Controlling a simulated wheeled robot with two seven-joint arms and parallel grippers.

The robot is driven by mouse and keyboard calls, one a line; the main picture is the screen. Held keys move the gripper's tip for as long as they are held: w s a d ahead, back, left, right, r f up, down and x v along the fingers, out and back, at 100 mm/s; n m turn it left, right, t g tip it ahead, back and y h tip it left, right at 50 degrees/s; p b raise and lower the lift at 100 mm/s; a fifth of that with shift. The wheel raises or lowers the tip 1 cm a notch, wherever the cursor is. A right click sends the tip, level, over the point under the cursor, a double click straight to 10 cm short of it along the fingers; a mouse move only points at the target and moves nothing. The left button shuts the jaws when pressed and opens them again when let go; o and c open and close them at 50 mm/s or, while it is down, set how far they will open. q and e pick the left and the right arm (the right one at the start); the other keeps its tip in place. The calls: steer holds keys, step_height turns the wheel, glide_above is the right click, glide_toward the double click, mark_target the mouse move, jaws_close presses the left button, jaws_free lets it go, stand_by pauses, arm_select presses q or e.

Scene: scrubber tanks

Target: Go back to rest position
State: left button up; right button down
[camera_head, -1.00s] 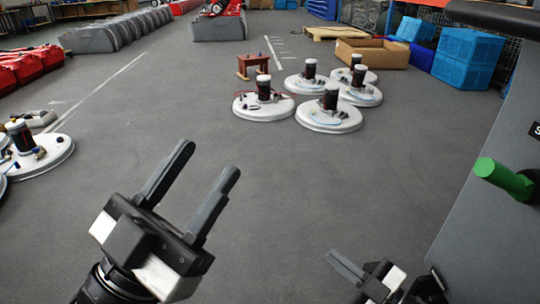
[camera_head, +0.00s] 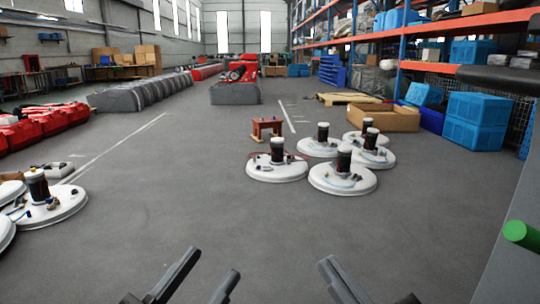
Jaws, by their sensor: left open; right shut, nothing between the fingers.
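My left gripper (camera_head: 205,285) shows at the bottom edge, left of the middle. Its two dark fingers are apart, with nothing between them, over the grey floor. My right gripper (camera_head: 345,284) shows at the bottom edge, right of the middle. Only part of its dark fingers is in view and it holds nothing that I can see. Both wrists and arms are below the picture.
Several round white scrubber units (camera_head: 342,179) stand on the floor ahead, and more (camera_head: 50,207) at the left. A green cylinder (camera_head: 521,235) sticks out at the right edge beside a grey panel (camera_head: 510,265). A cardboard box (camera_head: 385,117) and blue crates (camera_head: 474,122) stand farther back. The middle floor is clear.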

arm_select(q)
steer(key=s+a+n+g+y+p, duration=0.5)
steer(key=g+y+p, duration=0.3)
steer(key=p, duration=2.1)
steer(key=shift+s+a+f+n+g+y, duration=0.3)
steer(key=shift+s+a+f+n+y, duration=0.1)
steer(key=shift+s+f+y, duration=0.1)
steer(key=shift+f, duration=0.1)
steer(key=shift+c, duration=0.4)
arm_select(e)
steer(key=s+d+f+m+g+h, duration=0.1)
steer(key=s+d+m+g+h, duration=0.4)
steer(key=g+h, duration=0.3)
steer(key=shift+s+d+f+m+g+h, duration=0.15)
steer(key=shift+s+d+m+g+h, duration=0.15)
steer(key=shift+s+d+m+h, duration=0.15)
